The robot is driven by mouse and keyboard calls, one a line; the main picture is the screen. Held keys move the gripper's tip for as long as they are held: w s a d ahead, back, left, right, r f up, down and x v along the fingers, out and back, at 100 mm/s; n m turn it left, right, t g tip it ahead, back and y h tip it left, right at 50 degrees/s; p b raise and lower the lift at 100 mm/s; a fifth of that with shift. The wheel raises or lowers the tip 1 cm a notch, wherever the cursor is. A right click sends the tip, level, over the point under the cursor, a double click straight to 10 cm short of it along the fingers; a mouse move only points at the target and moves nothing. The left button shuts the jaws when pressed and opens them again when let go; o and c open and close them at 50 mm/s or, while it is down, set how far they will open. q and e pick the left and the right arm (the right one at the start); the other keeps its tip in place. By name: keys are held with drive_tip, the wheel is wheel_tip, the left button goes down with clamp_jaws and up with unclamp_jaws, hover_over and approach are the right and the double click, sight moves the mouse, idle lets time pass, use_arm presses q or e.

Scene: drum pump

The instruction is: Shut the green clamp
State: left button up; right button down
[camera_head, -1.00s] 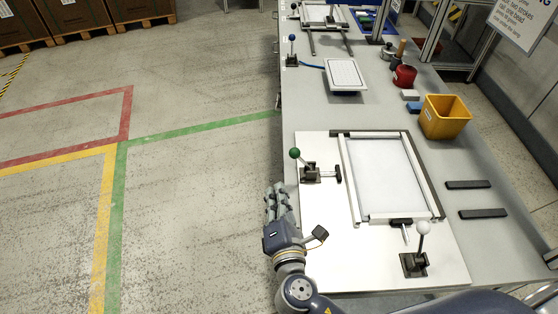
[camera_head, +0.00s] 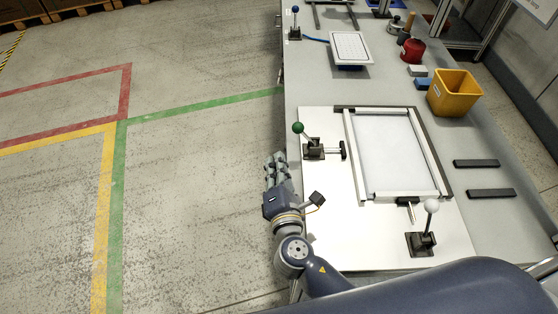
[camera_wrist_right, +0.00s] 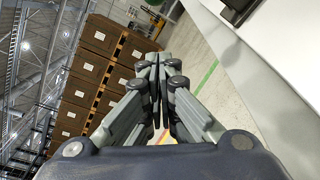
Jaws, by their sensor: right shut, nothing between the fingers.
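The green clamp (camera_head: 313,150) stands on the left edge of the white board. Its green-knobbed lever (camera_head: 298,128) leans up and left, away from the frame. Its plunger points right, with the dark pad close beside the left rail of the frame (camera_head: 354,155); I cannot tell if they touch. My right gripper (camera_head: 275,158) is just left of and a little below the clamp, beside the table edge, apart from the lever. Its fingers are together and empty, as the right wrist view (camera_wrist_right: 158,65) shows. My left gripper is not in view.
A white-knobbed clamp (camera_head: 421,242) stands at the board's front right. Two black bars (camera_head: 477,163) and a yellow bin (camera_head: 453,95) are on the right of the table. A blue-knobbed clamp (camera_head: 295,30) is farther back. Floor left of the table is clear.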

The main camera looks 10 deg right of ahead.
sight(304, 135)
drive_tip(key=w+d+r+p, duration=0.1)
drive_tip(key=w+d+p, duration=0.2)
drive_tip(key=w, duration=0.3)
drive_tip(key=shift+d+r+p, duration=0.25)
drive_tip(key=shift+p, duration=0.1)
